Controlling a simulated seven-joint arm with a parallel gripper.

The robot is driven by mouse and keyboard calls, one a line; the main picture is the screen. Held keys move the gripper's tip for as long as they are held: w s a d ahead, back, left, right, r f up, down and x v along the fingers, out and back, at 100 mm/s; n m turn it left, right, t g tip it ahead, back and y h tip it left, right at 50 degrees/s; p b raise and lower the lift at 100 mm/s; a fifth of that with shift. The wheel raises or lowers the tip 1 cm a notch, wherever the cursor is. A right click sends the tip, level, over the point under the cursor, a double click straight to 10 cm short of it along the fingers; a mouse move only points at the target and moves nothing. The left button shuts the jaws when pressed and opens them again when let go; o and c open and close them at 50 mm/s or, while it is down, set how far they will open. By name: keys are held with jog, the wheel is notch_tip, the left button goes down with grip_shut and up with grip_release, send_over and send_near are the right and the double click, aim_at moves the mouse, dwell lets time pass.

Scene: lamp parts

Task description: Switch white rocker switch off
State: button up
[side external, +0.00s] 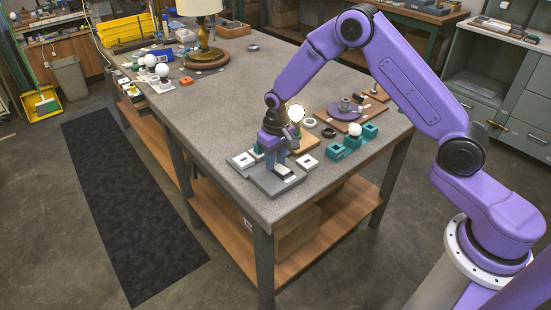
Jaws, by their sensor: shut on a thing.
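The white rocker switch (285,170) sits on a dark mount on a flat grey plate (266,184) near the front edge of the workbench. My gripper (278,164) points down at the plate, right at the switch. Its fingers are close together and seem shut on the switch. The exact contact is too small to see, and the fingers hide part of the switch's far side. Which way the rocker is tilted cannot be told.
White square parts lie left (242,160) and right (307,161) of my gripper. A lit bulb (295,112) stands close behind it. Teal blocks (337,152) with a white bulb (354,130) and a brown board (345,118) are to the right. The bench's middle left is clear.

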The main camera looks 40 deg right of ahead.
jog(key=shift+s+d+r+t, duration=0.15)
jog(key=shift+s+r+t, duration=0.05)
jog(key=shift+t, duration=1.1)
jog(key=shift+s, duration=0.1)
jog(key=shift+r, duration=0.1)
jog(key=o, duration=1.1)
jog(key=shift+c, duration=0.2)
jog(key=v, duration=1.7)
jog(key=shift+r, duration=0.2)
jog(key=shift+s, duration=0.15)
